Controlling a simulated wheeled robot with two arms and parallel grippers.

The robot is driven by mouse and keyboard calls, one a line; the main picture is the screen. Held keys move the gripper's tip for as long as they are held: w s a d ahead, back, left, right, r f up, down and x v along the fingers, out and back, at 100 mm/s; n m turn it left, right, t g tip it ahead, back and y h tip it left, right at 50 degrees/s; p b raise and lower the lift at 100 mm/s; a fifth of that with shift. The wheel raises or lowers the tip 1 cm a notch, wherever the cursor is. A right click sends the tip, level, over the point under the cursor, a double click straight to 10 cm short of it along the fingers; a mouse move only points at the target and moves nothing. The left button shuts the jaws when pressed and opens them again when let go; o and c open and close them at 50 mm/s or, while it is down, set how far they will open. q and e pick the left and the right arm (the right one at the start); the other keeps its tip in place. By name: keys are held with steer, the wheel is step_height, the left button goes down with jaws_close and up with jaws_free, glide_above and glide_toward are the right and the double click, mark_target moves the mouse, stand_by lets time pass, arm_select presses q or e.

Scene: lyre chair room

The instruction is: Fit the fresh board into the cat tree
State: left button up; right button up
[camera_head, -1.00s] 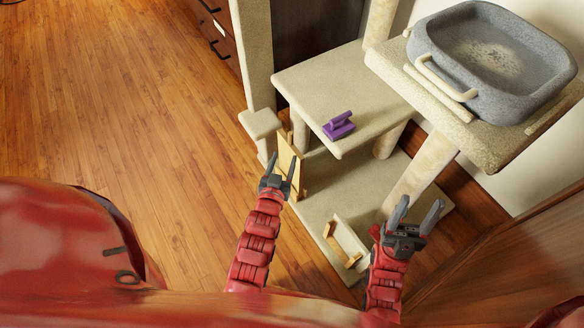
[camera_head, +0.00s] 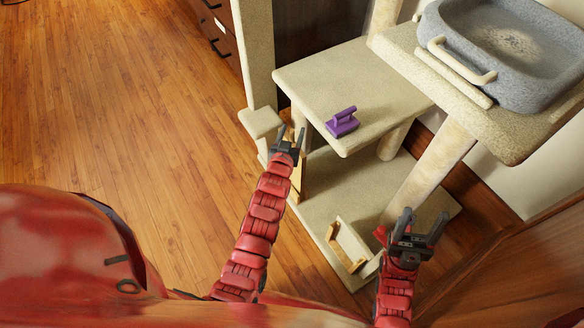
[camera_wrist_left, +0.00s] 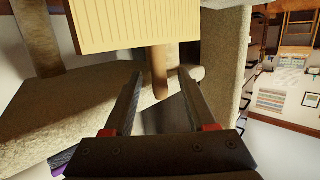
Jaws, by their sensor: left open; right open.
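A pale yellow ribbed board (camera_wrist_left: 140,22) shows at the top of the left wrist view, with a tan wooden bar (camera_wrist_left: 160,75) below it. The same board (camera_head: 298,178) stands upright by the cat tree's left side in the head view, partly hidden by my left gripper (camera_head: 289,137). That gripper is open, and the bar lies ahead between its finger lines; I see no grip on it. A second pale board (camera_head: 345,242) with a tan bar rests at the base's front edge. The cat tree (camera_head: 365,95) is beige. My right gripper (camera_head: 423,222) is open and empty.
A purple brush-like object (camera_head: 342,122) sits on the middle platform. A grey tub (camera_head: 500,50) stands on the upper right platform. A small beige step (camera_head: 261,122) juts out at left. The wooden floor (camera_head: 120,120) to the left is clear.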

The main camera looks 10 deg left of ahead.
arm_select(q)
jaws_close()
stand_by(1.4)
